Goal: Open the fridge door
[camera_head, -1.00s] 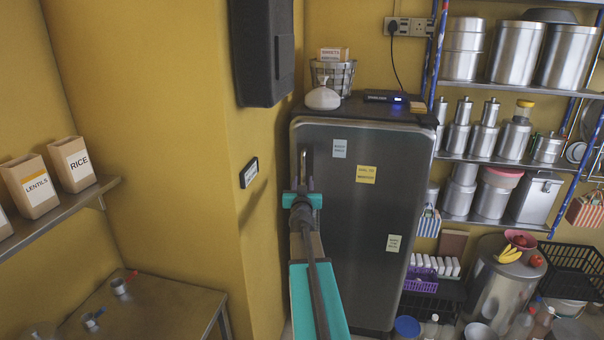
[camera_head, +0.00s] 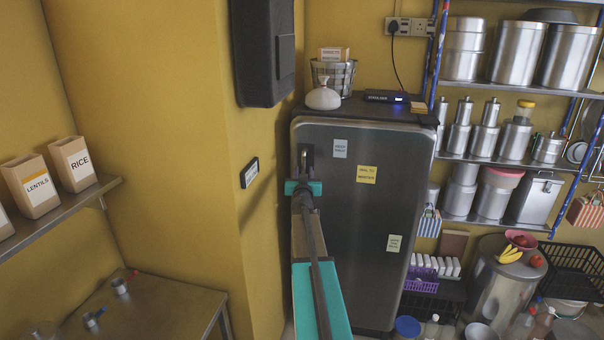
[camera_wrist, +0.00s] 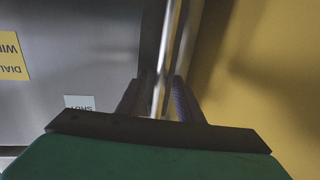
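The fridge (camera_head: 355,240) is dark grey steel with a closed door in the head view. Its upright handle (camera_head: 308,150) is near the door's left edge, and it also shows as a shiny bar in the wrist view (camera_wrist: 166,60). My gripper (camera_head: 305,175) is at the handle in the head view. In the wrist view my gripper (camera_wrist: 160,98) has one dark finger on each side of the bar. The fingers stand apart, with a narrow gap visible on the left side of the bar. The lower handle is hidden behind my gripper.
A yellow wall (camera_head: 255,215) stands close to the left of the fridge, with a dark wall box (camera_head: 262,55) above. A basket (camera_head: 335,75) and a white pouch (camera_head: 323,98) sit on the fridge top. Shelves of canisters (camera_head: 515,55) and a purple crate (camera_head: 420,282) stand to the right.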

